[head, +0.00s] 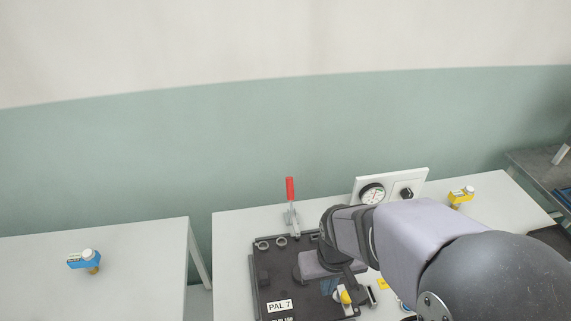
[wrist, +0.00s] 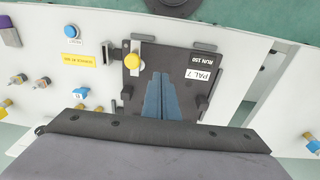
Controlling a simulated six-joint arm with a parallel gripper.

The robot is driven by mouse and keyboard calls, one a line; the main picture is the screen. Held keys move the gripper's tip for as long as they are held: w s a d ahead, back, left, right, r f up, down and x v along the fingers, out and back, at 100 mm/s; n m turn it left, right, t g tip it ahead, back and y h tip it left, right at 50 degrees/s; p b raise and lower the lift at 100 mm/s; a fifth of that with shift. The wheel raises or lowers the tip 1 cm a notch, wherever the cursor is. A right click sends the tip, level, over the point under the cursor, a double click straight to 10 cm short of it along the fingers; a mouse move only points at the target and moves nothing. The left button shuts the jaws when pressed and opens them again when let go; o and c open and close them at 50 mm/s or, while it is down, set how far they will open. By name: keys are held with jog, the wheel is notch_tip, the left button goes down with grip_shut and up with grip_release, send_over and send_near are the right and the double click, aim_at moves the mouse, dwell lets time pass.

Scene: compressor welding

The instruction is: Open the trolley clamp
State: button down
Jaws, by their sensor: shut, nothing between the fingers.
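A toggle clamp with a red upright handle (head: 290,190) stands at the back edge of the black plate (head: 263,295) marked PAL 7; it does not show in the wrist view. A yellow knob (head: 345,297) sits at the plate's right edge in the head view, and it also shows in the wrist view (wrist: 131,61). I cannot tell which of these is the trolley clamp. My gripper (head: 328,287) points down over the plate, left of the yellow knob. In the wrist view its blue-grey fingers (wrist: 160,76) are together and empty. My wrist covers part of the plate.
A white gauge panel (head: 390,187) stands behind the plate, with a yellow valve (head: 461,197) to its right. A blue valve (head: 85,261) is on the separate left table. Several small fittings, a blue button (wrist: 71,31) and a yellow label (wrist: 78,60) lie left in the wrist view.

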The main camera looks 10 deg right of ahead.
jog(key=w+d+f+t+b, duration=0.25)
jog(key=w+d+t, duration=0.2)
jog(key=w, duration=0.45)
jog(key=n+t+y+b, duration=0.25)
jog(key=t+b, duration=0.25)
jog(key=t, duration=0.3)
send_near(292, 187)
jog(key=shift+m+g+y, duration=0.25)
jog(key=shift+m+y, duration=0.1)
jog(key=shift+m, duration=0.1)
jog(key=p+x, duration=0.1)
jog(key=x, duration=0.5)
jog(key=shift+w+d+f+p, duration=0.15)
jog(key=shift+w+p, duration=0.05)
jog(key=shift+p, duration=0.15)
jog(key=shift+w+p, duration=0.1)
jog(key=shift+p, duration=0.25)
jog(key=shift+r+g+p, duration=0.25)
jog(key=shift+g+p, duration=0.05)
jog(key=shift+p, duration=0.25)
jog(key=shift+w, duration=0.1)
